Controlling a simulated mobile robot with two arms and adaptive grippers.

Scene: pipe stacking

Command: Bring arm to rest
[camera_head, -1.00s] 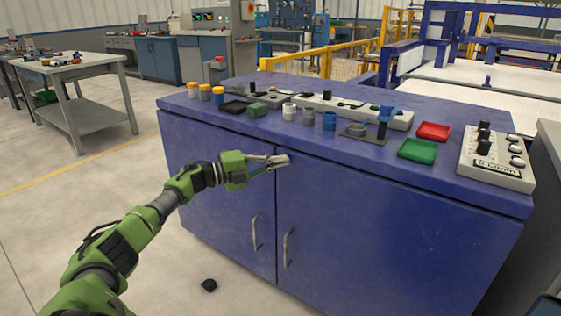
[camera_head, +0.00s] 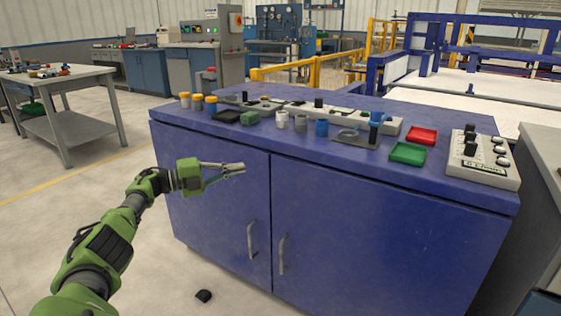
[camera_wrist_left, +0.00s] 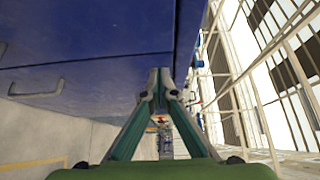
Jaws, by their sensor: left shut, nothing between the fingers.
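My left arm comes in from the left in the head view, its green gripper (camera_head: 232,169) in front of the blue cabinet (camera_head: 340,225), below the level of its top. The fingers are together and empty. In the left wrist view the left gripper (camera_wrist_left: 160,85) shows its fingertips meeting with nothing between them, with the cabinet front beside and above it. My right gripper is not in view.
On the cabinet top stand orange-capped containers (camera_head: 197,102), grey and blue pipe pieces (camera_head: 321,128), a red tray (camera_head: 421,136), a green tray (camera_head: 407,153) and a control box (camera_head: 482,159). Floor left of the cabinet is clear.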

